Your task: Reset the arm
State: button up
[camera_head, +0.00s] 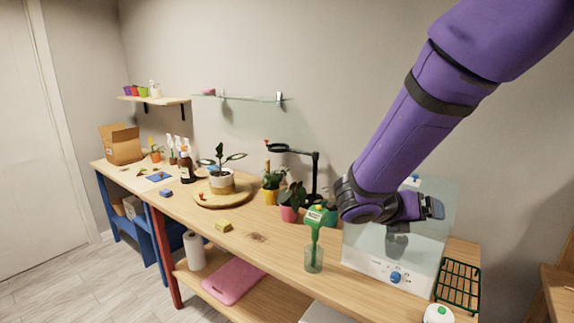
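My purple arm comes in from the top right and reaches down across the picture. My gripper (434,207) is at its lower end, over the back part of a clear box with a white base (370,265). Its fingers point to the right and look small and dark; whether they are apart or together cannot be made out. No held object shows. Part of the clear box behind the wrist is hidden.
A green-topped bottle (314,258) stands left of the box. A green wire rack (459,284) lies to its right. A pink pot (289,212), a black lamp (316,175) and a potted plant on a round wooden board (207,200) stand further left. The front middle tabletop is mostly clear.

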jog(key=s+d+r+m+g+y, duration=0.2)
jog(key=s+d+r+m+y, duration=0.1)
jog(key=s+m, duration=0.35)
jog(key=s+d+r+m+g+y, duration=0.25)
jog(key=s+m, duration=0.25)
jog(key=m, duration=0.3)
jog(key=s+a+r+m+t+y, duration=0.1)
jog(key=s+r+m+t+y, duration=0.1)
jog(key=s+m, duration=0.4)
jog(key=s+a+r+m+t+y, duration=0.1)
jog(key=s+r+m+y, duration=0.3)
jog(key=m, duration=0.5)
jog(key=shift+s+a+r+t+y, duration=0.15)
jog(key=shift+s+a+t+y, duration=0.2)
jog(key=shift+s+t, duration=0.5)
